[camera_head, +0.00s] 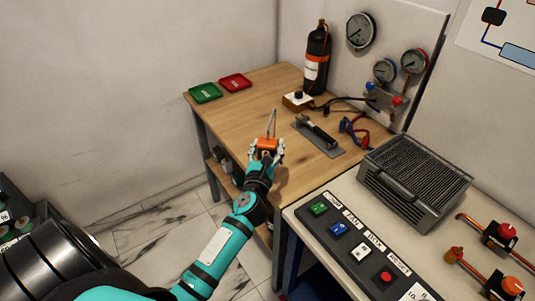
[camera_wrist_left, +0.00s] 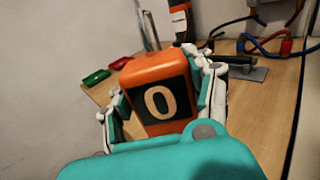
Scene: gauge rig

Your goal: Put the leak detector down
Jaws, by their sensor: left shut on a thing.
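The leak detector (camera_head: 267,144) is an orange device with a thin metal probe pointing up. In the left wrist view the leak detector (camera_wrist_left: 158,92) shows a dark face with a large "0". My left gripper (camera_head: 266,153) is shut on it, with a finger on each side. It is over the front part of the wooden table (camera_head: 262,100); whether the detector touches the tabletop cannot be told. A grey mat (camera_head: 325,143) with a black-handled tool on it lies just right of the detector. My right gripper is not in view.
Green (camera_head: 205,92) and red (camera_head: 235,83) trays lie at the table's far left. A black bottle (camera_head: 316,60), a small box (camera_head: 298,100) and hoses (camera_head: 352,128) stand at the back and right. Bare wood lies between trays and detector. A button panel (camera_head: 360,250) is at front right.

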